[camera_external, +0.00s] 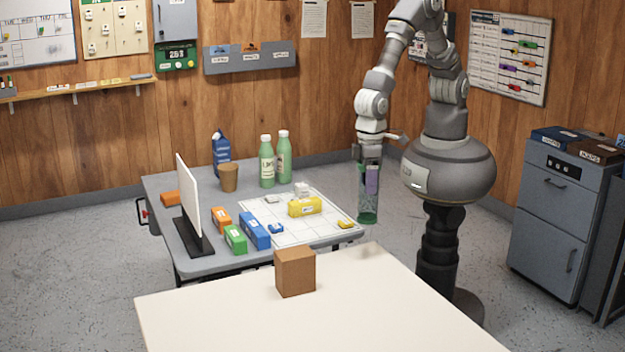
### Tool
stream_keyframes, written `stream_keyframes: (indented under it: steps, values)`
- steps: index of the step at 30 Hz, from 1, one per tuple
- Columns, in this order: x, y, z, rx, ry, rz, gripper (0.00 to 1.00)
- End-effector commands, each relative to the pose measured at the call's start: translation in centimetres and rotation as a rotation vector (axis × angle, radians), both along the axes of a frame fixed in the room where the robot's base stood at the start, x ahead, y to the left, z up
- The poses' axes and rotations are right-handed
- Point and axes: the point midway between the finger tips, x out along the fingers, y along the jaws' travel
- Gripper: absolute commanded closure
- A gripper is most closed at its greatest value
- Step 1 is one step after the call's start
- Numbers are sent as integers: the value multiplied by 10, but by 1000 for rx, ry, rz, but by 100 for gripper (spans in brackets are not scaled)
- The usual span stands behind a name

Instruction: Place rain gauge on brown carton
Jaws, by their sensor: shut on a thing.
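My gripper (369,157) points down and is shut on the rain gauge (368,207), a green, partly clear upright cylinder with a purple patch. It hangs in the air at the right corner of the grey table, behind the cream table. The fingers are small here and partly merge with the top of the gauge. The brown carton (295,272) is a small upright box standing on the cream table, left of and nearer the camera than the gauge. The gauge and carton are apart.
The cream table (320,320) is otherwise bare. The grey table (205,263) holds a white upright panel (188,197), green bottles (266,162), a brown cup (228,177), a blue carton (220,148) and several coloured boxes. A grey cabinet (545,230) stands at right.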

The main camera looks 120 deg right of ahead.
Motion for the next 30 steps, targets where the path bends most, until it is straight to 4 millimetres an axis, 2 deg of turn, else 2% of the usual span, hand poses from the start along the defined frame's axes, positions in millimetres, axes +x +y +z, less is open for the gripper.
stream_keyframes:
  steps: [1, 3, 8, 11, 21, 25, 30]
  values:
    - [19, 4, 18, -1, -4, 18, 71]
    - [40, 8, 32, -2, -4, 43, 71]
    - [69, 13, 48, -6, -2, 78, 71]
    - [88, 19, 47, -7, -3, 84, 71]
    - [179, 52, 35, -7, -1, 83, 71]
    - [201, 60, 34, -7, -1, 82, 71]
    - [214, 65, 34, -7, -1, 83, 71]
